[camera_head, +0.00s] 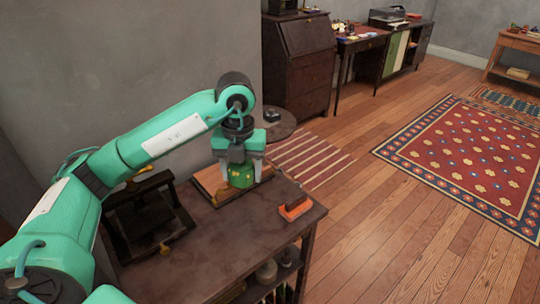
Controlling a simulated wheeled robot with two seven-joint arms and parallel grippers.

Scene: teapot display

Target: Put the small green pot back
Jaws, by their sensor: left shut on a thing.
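The small green pot (243,177) is between the fingers of my left gripper (241,180), which is shut on it. It has a yellowish-brown part on its left side. The pot is over or on a flat wooden board (207,182) at the back of the dark brown table (240,240). I cannot tell whether its base touches the board. The gripper points straight down, and its fingers hide part of the pot. My right gripper is not in view.
A small orange-and-dark object (295,207) sits near the table's right edge. A dark stand (150,218) with brass-coloured parts is at the left. The table's front middle is clear. A small round table (280,124) stands behind.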

